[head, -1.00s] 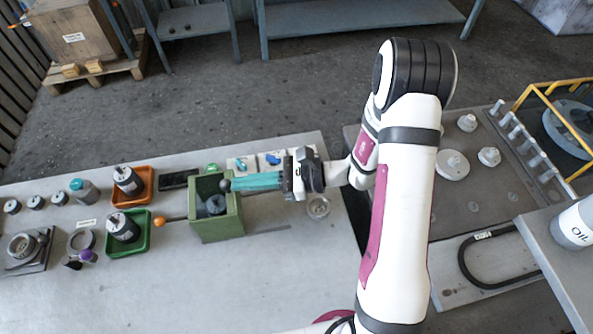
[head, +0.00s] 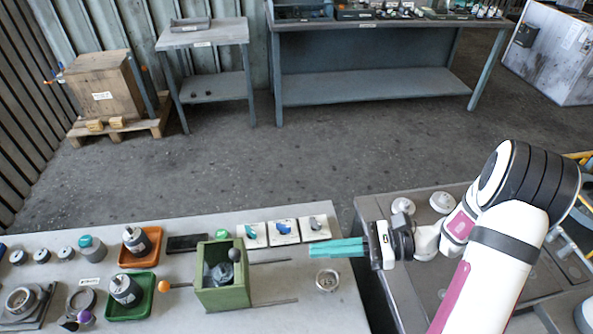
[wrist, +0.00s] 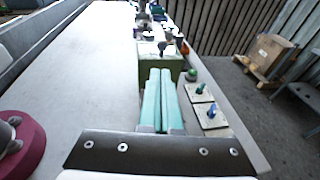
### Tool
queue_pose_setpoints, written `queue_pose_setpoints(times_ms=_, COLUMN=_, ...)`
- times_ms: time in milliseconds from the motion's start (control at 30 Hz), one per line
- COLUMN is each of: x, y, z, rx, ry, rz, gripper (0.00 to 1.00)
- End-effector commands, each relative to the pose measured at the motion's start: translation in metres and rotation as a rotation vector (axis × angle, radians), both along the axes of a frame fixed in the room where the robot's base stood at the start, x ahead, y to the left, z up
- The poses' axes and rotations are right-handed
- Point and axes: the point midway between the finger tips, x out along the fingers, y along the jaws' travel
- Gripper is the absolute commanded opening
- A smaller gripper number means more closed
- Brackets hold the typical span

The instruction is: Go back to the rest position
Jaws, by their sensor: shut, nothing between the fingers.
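My gripper (head: 312,248) has teal fingers that lie together, with nothing between them. It is over the right part of the workbench, to the right of the green box fixture (head: 222,296) and apart from it. The fixture holds a dark part (head: 221,273) and has an orange-knobbed rod on its left and a dark ball knob on top. In the wrist view my gripper (wrist: 161,72) points along the bench toward the green box (wrist: 150,64), whose lower part is partly hidden behind the fingers.
An orange tray (head: 124,262) and a green tray (head: 110,316) hold dark cylinders at the left. White cards (head: 285,231) with small parts lie along the back edge. A small round metal part (head: 327,280) lies below my gripper. A grey machine bed (head: 372,207) is at the right.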

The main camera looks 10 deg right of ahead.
Motion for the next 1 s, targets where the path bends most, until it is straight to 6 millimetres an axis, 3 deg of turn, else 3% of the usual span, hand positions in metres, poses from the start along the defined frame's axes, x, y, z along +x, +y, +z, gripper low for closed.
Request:
queue_pose_setpoints(times_ms=67, x=-0.013, y=0.018, z=0.015, rx=-0.084, ry=-0.033, rz=0.108, gripper=0.00)
queue_pose_setpoints(times_ms=167, x=-0.058, y=0.052, z=0.042, rx=-0.310, ry=-0.123, rz=0.371, gripper=0.00)
queue_pose_setpoints(times_ms=200, x=-0.081, y=0.062, z=0.049, rx=-0.420, ry=-0.174, rz=0.487, gripper=0.00)
queue_pose_setpoints(times_ms=300, x=-0.131, y=0.069, z=0.059, rx=-0.691, ry=-0.324, rz=0.728, gripper=0.00)
queue_pose_setpoints(times_ms=400, x=-0.161, y=0.060, z=0.061, rx=-0.917, ry=-0.482, rz=0.883, gripper=0.00)
queue_pose_setpoints(times_ms=600, x=-0.178, y=0.044, z=0.061, rx=-1.140, ry=-0.668, rz=0.994, gripper=0.00)
queue_pose_setpoints(times_ms=1000, x=-0.178, y=0.043, z=0.061, rx=-1.153, ry=-0.678, rz=0.998, gripper=0.00)
